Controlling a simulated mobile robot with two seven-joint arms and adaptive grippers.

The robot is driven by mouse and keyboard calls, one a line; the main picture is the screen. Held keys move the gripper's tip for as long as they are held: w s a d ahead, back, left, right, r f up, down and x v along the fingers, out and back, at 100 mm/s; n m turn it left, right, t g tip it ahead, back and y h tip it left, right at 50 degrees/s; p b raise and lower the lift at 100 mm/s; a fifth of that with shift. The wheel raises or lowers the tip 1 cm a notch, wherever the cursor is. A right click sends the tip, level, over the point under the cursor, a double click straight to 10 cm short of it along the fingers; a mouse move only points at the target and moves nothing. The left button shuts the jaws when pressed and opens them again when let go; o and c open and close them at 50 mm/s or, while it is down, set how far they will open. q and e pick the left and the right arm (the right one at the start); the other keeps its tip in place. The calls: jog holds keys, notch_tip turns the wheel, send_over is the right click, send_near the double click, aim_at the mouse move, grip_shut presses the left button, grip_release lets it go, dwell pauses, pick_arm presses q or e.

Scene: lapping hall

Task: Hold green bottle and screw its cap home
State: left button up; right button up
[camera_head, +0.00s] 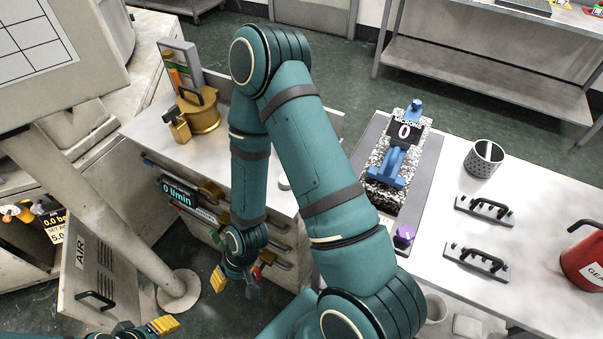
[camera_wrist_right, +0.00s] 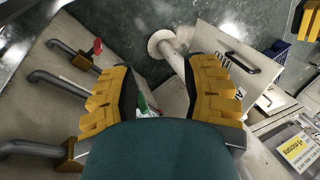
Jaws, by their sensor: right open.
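I cannot make out the green bottle or its cap for certain in either view. My right gripper (camera_head: 236,280) hangs low in front of the drawers of the left bench, open. In the right wrist view its two yellow fingers stand wide apart, and the gripper (camera_wrist_right: 163,72) holds nothing that I can see. A small green and white patch (camera_wrist_right: 147,104) shows between the fingers, partly hidden by my gripper body; I cannot tell what it is. My left gripper (camera_head: 150,328) shows only in part at the bottom left edge, with a yellow fingertip; its opening is hidden.
The left bench (camera_head: 150,125) carries a brass pot (camera_head: 199,110). Drawer handles (camera_wrist_right: 45,80) jut out near my right gripper. A post on a round foot (camera_head: 178,290) stands left of it. The right table (camera_head: 450,185) holds a blue gauge (camera_head: 388,165), a mesh cup (camera_head: 484,158) and a red can (camera_head: 583,262).

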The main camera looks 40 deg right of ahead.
pick_arm(q)
jog(key=shift+s+d, duration=0.1)
jog(key=shift+d, duration=0.25)
pick_arm(e)
jog(key=shift+s+d, duration=0.1)
jog(key=shift+d, duration=0.25)
jog(key=shift+a, duration=0.1)
jog(key=o, duration=0.4)
jog(key=shift+o, duration=0.9)
jog(key=shift+w+r, duration=0.3)
jog(key=shift+r, duration=0.05)
pick_arm(q)
jog(key=r+p, duration=0.6)
jog(key=shift+s, duration=0.35)
pick_arm(e)
jog(key=w+d+r+n+g+h, duration=0.1)
jog(key=w+d+r+n+h, duration=0.1)
jog(key=d+r, duration=1)
jog(key=w+d+r+n+g+h, duration=0.2)
jog(key=w+d+r+n, duration=0.3)
jog(key=d+r, duration=0.7)
jog(key=shift+h, duration=0.3)
jog(key=shift+r, duration=0.1)
